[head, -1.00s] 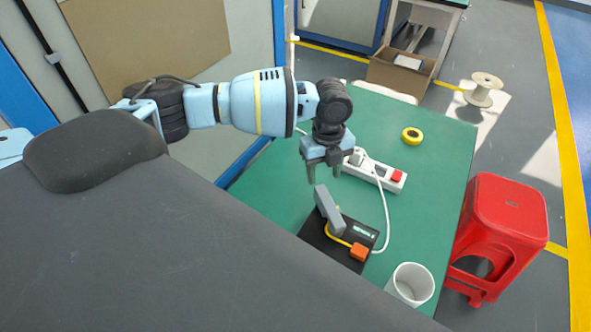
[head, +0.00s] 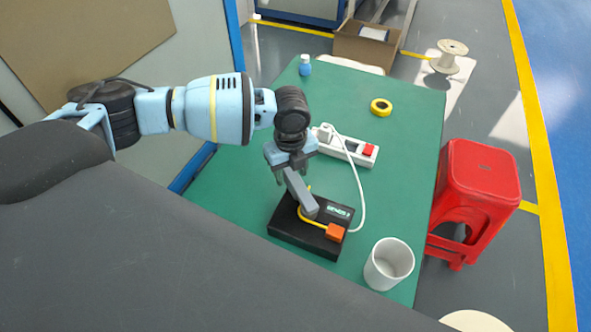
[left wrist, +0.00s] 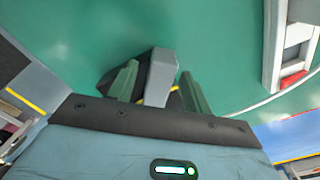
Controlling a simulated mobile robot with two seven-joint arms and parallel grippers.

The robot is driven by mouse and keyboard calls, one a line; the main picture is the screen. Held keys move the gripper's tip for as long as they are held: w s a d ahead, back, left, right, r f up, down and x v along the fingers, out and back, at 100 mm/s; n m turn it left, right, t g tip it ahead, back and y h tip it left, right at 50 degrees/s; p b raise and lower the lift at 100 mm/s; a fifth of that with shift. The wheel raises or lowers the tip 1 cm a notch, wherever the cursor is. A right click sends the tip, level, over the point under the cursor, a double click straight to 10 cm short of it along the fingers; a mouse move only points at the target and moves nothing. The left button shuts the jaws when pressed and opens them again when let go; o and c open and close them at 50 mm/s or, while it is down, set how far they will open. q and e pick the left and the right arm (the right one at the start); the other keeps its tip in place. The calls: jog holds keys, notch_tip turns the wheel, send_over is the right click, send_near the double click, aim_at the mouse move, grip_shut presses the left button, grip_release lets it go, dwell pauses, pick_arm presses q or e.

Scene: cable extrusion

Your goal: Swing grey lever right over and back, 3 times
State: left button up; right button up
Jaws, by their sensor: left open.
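The grey lever (head: 301,197) stands tilted on a black box (head: 307,241) with an orange block and a yellow cable. Its upper end leans toward the upper left in the head view. My left gripper (head: 294,180) is above the box, open, with the lever's upper end between its fingers. In the left wrist view the lever (left wrist: 161,78) sits between the two open green-grey fingers (left wrist: 158,88), with a gap at least on the right side. Contact with the left finger cannot be told. My right gripper is not in view.
A white power strip (head: 347,148) with a white cable lies behind the box on the green table (head: 230,170). A white mug (head: 389,264) stands to the right front. Yellow tape (head: 381,106) and a blue bottle (head: 305,66) are farther back. A red stool (head: 478,185) is beside the table.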

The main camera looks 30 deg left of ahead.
pick_arm(q)
jog(key=shift+f, duration=0.45)
jog(key=shift+r, duration=0.15)
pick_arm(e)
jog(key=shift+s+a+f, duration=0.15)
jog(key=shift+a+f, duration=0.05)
pick_arm(q)
grip_shut()
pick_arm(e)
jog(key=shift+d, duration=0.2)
